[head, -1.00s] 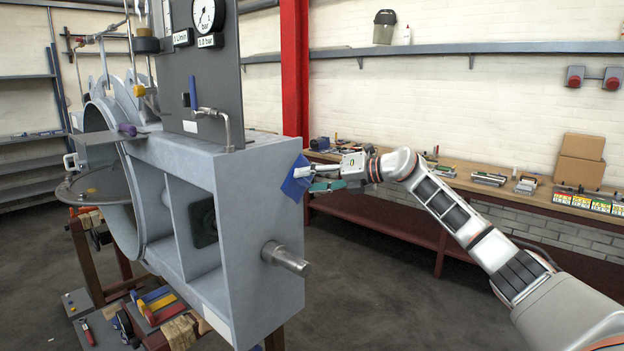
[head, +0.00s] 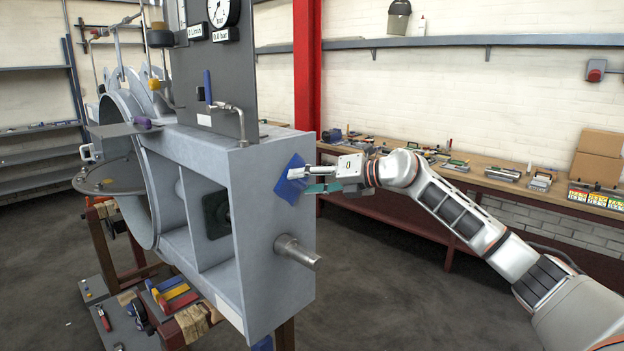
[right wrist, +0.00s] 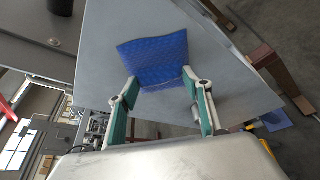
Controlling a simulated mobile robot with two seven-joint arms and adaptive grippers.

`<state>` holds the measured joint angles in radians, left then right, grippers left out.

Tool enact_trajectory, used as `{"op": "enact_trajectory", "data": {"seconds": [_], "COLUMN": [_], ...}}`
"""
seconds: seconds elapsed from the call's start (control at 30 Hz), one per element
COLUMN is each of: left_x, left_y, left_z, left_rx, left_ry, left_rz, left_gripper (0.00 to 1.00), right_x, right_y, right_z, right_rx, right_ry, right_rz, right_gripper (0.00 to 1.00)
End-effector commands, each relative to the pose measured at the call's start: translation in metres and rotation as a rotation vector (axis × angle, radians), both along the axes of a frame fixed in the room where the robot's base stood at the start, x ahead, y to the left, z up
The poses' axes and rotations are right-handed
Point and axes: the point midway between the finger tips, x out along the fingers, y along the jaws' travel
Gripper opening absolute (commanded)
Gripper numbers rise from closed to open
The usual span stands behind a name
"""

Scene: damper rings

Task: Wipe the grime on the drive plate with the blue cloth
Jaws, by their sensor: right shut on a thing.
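The blue cloth (head: 292,181) is a dimpled blue square at the grey end face (head: 270,215) of the housing, above a stub shaft. I take this face for the drive plate. My right gripper (head: 307,180) is shut on the cloth, level with the upper right part of the face. In the right wrist view the cloth (right wrist: 153,55) spreads flat beyond the fingertips (right wrist: 162,88), against or very close to the grey face. I cannot tell whether it touches. I make out no grime; the cloth may cover some. My left gripper is not in view.
The metal shaft (head: 297,252) sticks out below the cloth. A gauge panel (head: 215,75) with a bent pipe rises above the housing. A workbench (head: 470,178) with tools runs along the back wall. The floor right of the housing is clear.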

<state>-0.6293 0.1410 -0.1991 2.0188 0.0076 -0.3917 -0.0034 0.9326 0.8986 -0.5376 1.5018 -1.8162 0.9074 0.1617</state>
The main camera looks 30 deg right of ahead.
Motion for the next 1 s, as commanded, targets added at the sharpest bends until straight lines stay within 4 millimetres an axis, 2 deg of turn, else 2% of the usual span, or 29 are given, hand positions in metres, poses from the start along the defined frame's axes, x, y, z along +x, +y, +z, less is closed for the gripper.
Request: {"op": "enact_trajectory", "data": {"seconds": [0.47,1.0], "left_x": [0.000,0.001], "left_y": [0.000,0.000], "left_z": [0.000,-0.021], "left_rx": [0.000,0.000], "left_ry": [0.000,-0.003], "left_rz": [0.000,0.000], "left_gripper": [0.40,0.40], "right_x": [-0.004,-0.048], "right_y": [0.003,-0.012], "right_z": [0.000,-0.002], "right_rx": [0.000,-0.002], "right_ry": [0.000,0.000], "right_rz": [-0.001,-0.002], "right_gripper": [0.32,0.32]}}
